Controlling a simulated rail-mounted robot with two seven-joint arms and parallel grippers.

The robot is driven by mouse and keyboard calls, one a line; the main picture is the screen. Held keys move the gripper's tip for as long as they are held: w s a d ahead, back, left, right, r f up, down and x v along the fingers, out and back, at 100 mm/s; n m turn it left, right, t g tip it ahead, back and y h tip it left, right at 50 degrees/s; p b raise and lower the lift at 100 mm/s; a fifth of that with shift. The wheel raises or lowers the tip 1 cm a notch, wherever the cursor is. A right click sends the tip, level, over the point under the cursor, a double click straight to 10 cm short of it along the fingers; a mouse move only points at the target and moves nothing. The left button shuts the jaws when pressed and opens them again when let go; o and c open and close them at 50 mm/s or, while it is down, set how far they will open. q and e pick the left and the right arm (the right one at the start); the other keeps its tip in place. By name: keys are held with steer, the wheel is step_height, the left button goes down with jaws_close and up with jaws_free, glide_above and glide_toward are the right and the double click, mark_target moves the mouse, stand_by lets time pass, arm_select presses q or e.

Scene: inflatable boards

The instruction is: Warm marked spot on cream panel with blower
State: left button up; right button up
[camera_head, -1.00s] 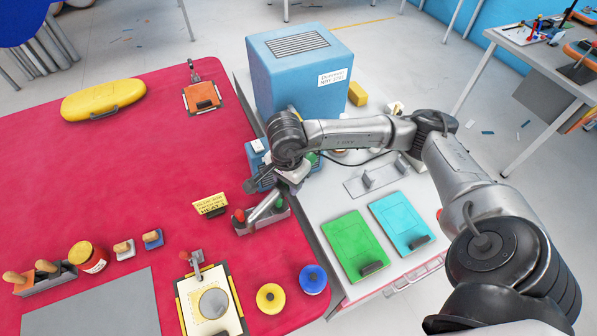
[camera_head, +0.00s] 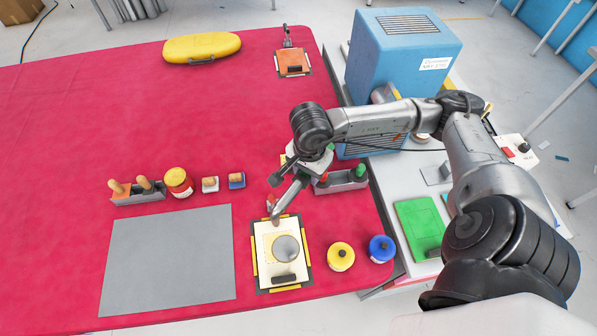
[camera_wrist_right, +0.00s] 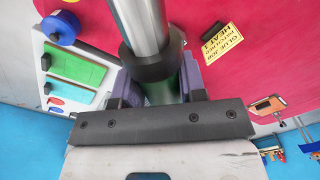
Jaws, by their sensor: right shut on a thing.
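The cream panel (camera_head: 264,272) lies in a dark and yellow frame near the front of the red table. A grey disc (camera_head: 286,248) lies on it, overlapping a yellow outlined square. My right gripper (camera_head: 308,172) is shut on the blower (camera_head: 288,202), just behind the panel. The blower's silver tube slants down left, its end near the panel's back edge; I cannot tell whether they touch. In the right wrist view the silver tube (camera_wrist_right: 142,24) has a dark collar, and a green grip (camera_wrist_right: 161,92) shows between the fingers. My left gripper is not in view.
A grey holder (camera_head: 346,182) stands right of the blower. A yellow tub (camera_head: 341,256) and a blue tub (camera_head: 381,248) stand right of the panel; a grey mat (camera_head: 165,262) lies left. The blue box (camera_head: 405,62) stands behind my arm. The table's middle is clear.

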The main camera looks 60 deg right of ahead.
steer(key=shift+f, duration=0.3)
step_height(320, 180, down, 12)
steer(key=b, duration=0.6)
steer(key=shift+r, duration=0.15)
steer(key=shift+w+a, duration=0.1)
stand_by(3.2)
step_height(320, 180, up, 12)
steer(key=p, duration=0.6)
stand_by(0.4)
